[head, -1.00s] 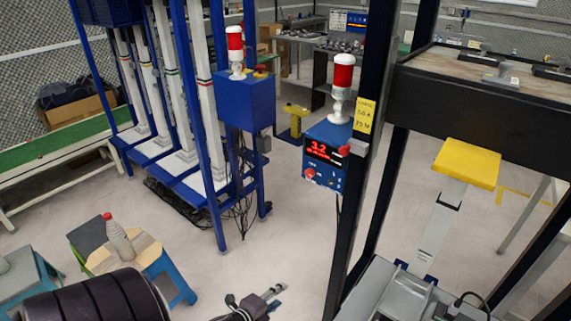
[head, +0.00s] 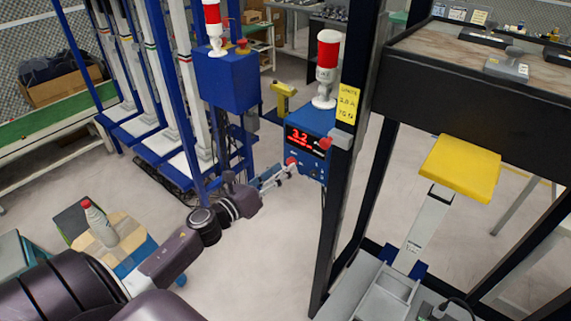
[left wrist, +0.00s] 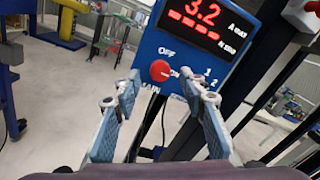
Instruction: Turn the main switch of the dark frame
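The dark frame (head: 362,60) stands right of centre in the head view. A blue control box (head: 312,120) with a lit red display reading 3.2 is mounted on its post. The main switch, a round red knob (left wrist: 160,70), sits on the box's face below the word OFF; it also shows in the head view (head: 291,160). My left gripper (head: 283,173) is close in front of the knob. In the left wrist view its blue-grey fingers (left wrist: 160,97) are apart, one on each side below the knob, with nothing between them. Contact cannot be told. My right gripper is out of view.
A red-and-white signal lamp (head: 327,68) stands on the box. A grey unit with a red button (head: 327,143) sits at the box's right side. A blue frame (head: 185,90) stands to the left. A stool with a bottle (head: 98,222) is at lower left.

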